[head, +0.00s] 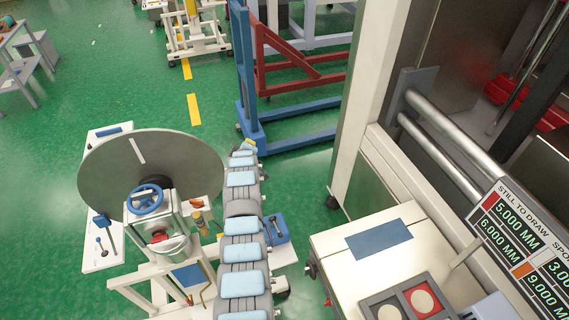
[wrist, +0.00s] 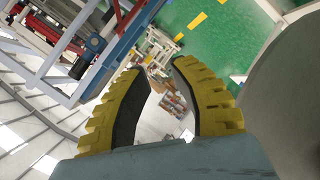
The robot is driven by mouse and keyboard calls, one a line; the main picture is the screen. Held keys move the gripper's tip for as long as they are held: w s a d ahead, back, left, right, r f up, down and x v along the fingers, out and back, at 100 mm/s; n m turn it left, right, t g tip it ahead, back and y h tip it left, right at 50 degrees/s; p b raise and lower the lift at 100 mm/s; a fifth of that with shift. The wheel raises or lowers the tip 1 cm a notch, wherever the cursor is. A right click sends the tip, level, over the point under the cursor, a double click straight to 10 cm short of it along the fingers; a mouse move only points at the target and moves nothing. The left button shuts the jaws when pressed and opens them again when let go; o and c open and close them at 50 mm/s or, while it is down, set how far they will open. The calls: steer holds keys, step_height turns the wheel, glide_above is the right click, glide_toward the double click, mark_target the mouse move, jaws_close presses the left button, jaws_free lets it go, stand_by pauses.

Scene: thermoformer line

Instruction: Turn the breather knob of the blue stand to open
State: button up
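My gripper (wrist: 160,68) is open and empty in the wrist view, with a gap between its two yellow ribbed fingers. In the head view only a small yellow part of my gripper (head: 250,145) shows, at the far end of my arm. A pale stand (head: 155,265) at the lower left carries a large grey disc (head: 120,165), a blue handwheel (head: 146,199) and a small red part (head: 159,236). A blue upright frame (head: 247,75) stands behind my gripper. I cannot tell which is the task's blue stand. No breather knob can be made out for certain.
The grey disc also fills the right edge of the wrist view (wrist: 290,110). A red frame (head: 305,65) adjoins the blue frame. A cream cabinet (head: 335,245) and a readout panel (head: 520,245) are at the right.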

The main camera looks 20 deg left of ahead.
steer(key=s+d+r+m+t, duration=0.1)
steer(key=s+d+m+t, duration=0.2)
steer(key=d, duration=0.5)
steer(key=s+d+r+m+t, duration=0.2)
steer(key=s+d+m+t, duration=0.1)
steer(key=d+t, duration=0.2)
steer(key=shift+d+r+t, duration=0.15)
steer(key=shift+d+t, duration=0.15)
steer(key=shift+d, duration=1.05)
